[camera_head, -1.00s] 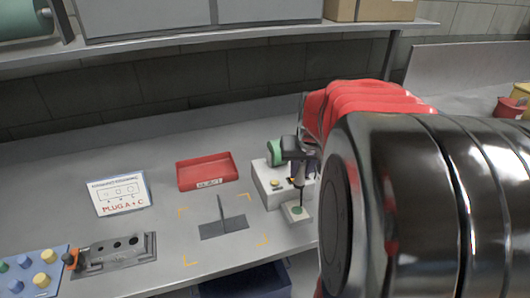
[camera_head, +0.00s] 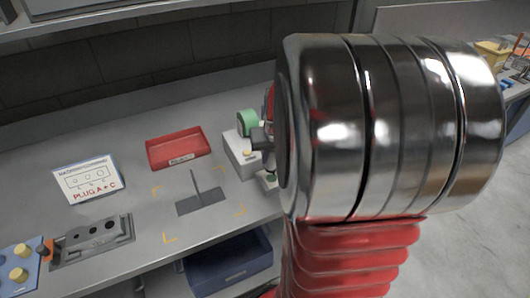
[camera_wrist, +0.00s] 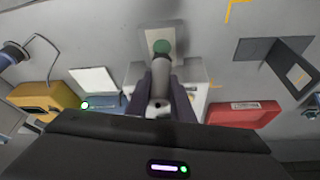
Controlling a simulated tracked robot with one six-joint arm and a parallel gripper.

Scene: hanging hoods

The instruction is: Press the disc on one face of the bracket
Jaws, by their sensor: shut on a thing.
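In the wrist view my gripper (camera_wrist: 160,105) is shut on a grey round rod (camera_wrist: 160,86) that points away from me. A green disc (camera_wrist: 161,46) shows at the rod's far end, in front of a pale square plate (camera_wrist: 174,30). I cannot tell whether rod and disc touch. The bracket (camera_head: 195,192), a dark flat base with a thin upright plate, stands on the bench inside yellow corner marks. It also shows in the wrist view (camera_wrist: 297,73), right of the rod and apart from it.
A white box (camera_head: 240,158) with a green roll (camera_head: 247,122) stands right of the bracket. A red tray (camera_head: 178,150) lies behind it. A sign (camera_head: 88,182), a grey block with holes (camera_head: 92,238) and a blue plate with knobs (camera_head: 20,268) are at left. A blue bin (camera_head: 230,268) is below the bench edge.

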